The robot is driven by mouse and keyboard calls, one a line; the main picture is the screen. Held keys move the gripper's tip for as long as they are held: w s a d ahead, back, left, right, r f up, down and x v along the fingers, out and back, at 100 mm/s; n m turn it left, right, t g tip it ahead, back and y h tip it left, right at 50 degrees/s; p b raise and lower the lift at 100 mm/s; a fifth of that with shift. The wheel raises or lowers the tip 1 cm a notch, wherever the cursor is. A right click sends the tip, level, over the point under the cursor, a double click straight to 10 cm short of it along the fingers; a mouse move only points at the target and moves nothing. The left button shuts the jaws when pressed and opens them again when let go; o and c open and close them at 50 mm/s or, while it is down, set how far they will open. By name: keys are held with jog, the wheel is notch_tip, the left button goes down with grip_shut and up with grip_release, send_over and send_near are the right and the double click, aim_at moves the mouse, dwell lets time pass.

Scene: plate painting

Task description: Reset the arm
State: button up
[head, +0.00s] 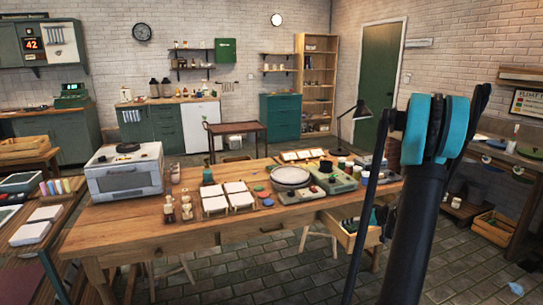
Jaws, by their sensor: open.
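My arm (422,215) rises through the right side of the head view, with a dark tube and a teal joint (430,130) at its top. The arm stands in front of the right end of the wooden workbench (140,232) and hides part of it. I cannot make out my gripper or its fingertips in this view. No object is seen held.
The workbench holds a white oven-like box (125,180), white tiles (238,187), a round turntable (290,175), small pots and a black desk lamp (358,112). The tiled floor (245,275) in front is clear.

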jog(key=s+a+r+m+g+h, duration=0.1)
jog(key=s+a+r+g+h, duration=0.15)
jog(key=s+a, duration=1.1)
jog(key=s+f+m+g+h, duration=0.1)
jog(key=s+f+h, duration=0.1)
jog(key=s, duration=1.5)
jog(key=shift+d+h, duration=0.35)
jog(key=shift+h, duration=0.3)
